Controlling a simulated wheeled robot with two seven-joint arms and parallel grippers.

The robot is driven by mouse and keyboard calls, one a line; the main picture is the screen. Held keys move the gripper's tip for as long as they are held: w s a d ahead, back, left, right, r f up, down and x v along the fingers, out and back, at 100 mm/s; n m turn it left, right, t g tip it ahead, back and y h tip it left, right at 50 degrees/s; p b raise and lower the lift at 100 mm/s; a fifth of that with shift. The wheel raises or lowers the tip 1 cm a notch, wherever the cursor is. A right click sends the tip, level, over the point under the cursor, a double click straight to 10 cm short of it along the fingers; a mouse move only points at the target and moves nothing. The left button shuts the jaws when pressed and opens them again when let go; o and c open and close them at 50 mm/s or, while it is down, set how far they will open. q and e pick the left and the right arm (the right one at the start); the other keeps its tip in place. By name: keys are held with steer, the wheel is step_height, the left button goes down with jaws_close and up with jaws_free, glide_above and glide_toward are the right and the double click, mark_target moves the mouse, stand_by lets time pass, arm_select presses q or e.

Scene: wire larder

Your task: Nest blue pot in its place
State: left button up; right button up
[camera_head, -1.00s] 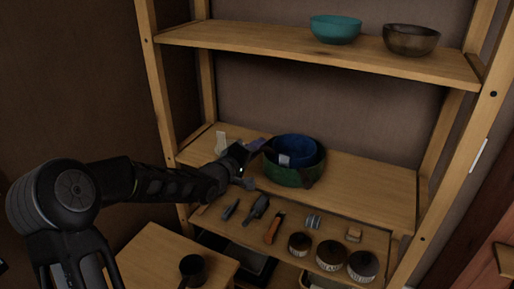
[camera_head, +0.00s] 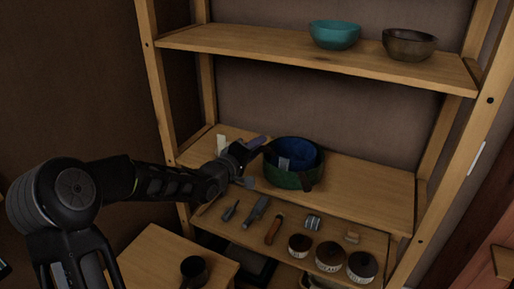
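The blue pot (camera_head: 297,153) sits inside the larger green pot (camera_head: 290,180) on the middle shelf, with its rim about level with the green rim. A small pale grey patch shows on the blue pot's near left side. My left gripper (camera_head: 259,150) is just left of the two pots, close to their rims. Its fingers are dark and small here, so I cannot tell whether they are open or touch a pot. My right gripper is not in view.
The upper shelf holds a teal bowl (camera_head: 334,34) and a brown bowl (camera_head: 410,44). The lower shelf holds tools and several jars, one of them a dark-lidded jar (camera_head: 362,266). The middle shelf (camera_head: 370,188) is clear right of the pots. A dark cup (camera_head: 194,269) stands on a small table.

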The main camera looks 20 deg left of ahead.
arm_select(q)
steer(key=shift+r, duration=0.55)
steer(key=o, duration=0.6)
steer(key=shift+s, duration=0.1)
steer(key=v, duration=1.2)
steer(key=shift+f, duration=0.2)
